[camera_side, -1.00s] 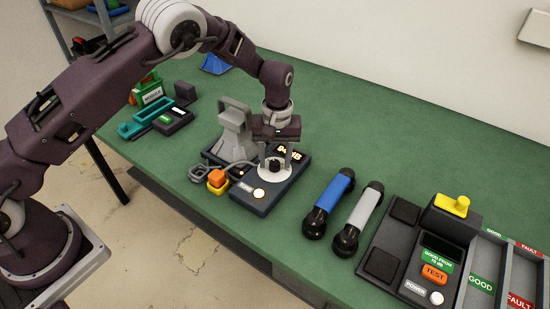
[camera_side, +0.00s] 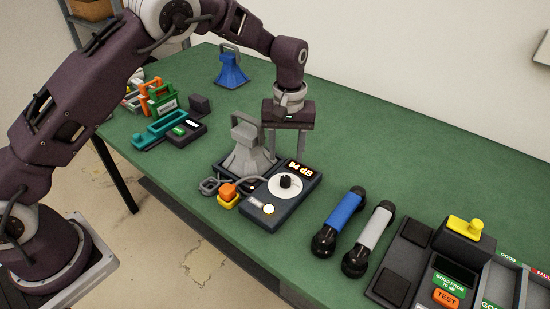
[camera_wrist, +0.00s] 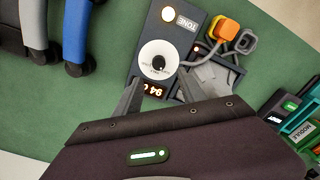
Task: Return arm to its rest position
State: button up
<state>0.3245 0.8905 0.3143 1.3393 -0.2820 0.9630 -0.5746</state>
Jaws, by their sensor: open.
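My gripper (camera_side: 285,143) is raised above the green bench, behind and above the dark tone box (camera_side: 271,209). Its fingers point down, open and empty, apart from the box. The box has a white dial with a black knob (camera_side: 286,181), a lit display reading 94 dB (camera_side: 300,168) and a round pale button. In the wrist view the dial (camera_wrist: 158,62) lies just beyond my two fingers (camera_wrist: 158,95), and the display is partly hidden between them.
A grey horn (camera_side: 248,155) stands close beside the box. Blue (camera_side: 338,218) and grey (camera_side: 370,236) handsets lie to the right, near a test station (camera_side: 425,260) with a yellow-topped part. A teal fixture (camera_side: 165,130) and blue horn (camera_side: 231,70) are left and behind. The bench behind my gripper is clear.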

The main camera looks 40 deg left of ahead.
jog(key=s+a+r+m+t+h, duration=0.1)
jog(key=s+a+r+m, duration=0.1)
jog(key=s+r, duration=0.65)
jog(key=s+a+r+m+t, duration=0.1)
jog(key=s+a+r+t, duration=0.15)
jog(key=s+r, duration=0.65)
jog(key=s+a+r+m+t, duration=0.1)
jog(key=s+m, duration=0.1)
jog(key=s, duration=0.6)
jog(key=s+a+r+m+t, duration=0.1)
jog(key=s+a+m, duration=0.1)
jog(key=s, duration=0.6)
jog(key=shift+r+y, duration=0.4)
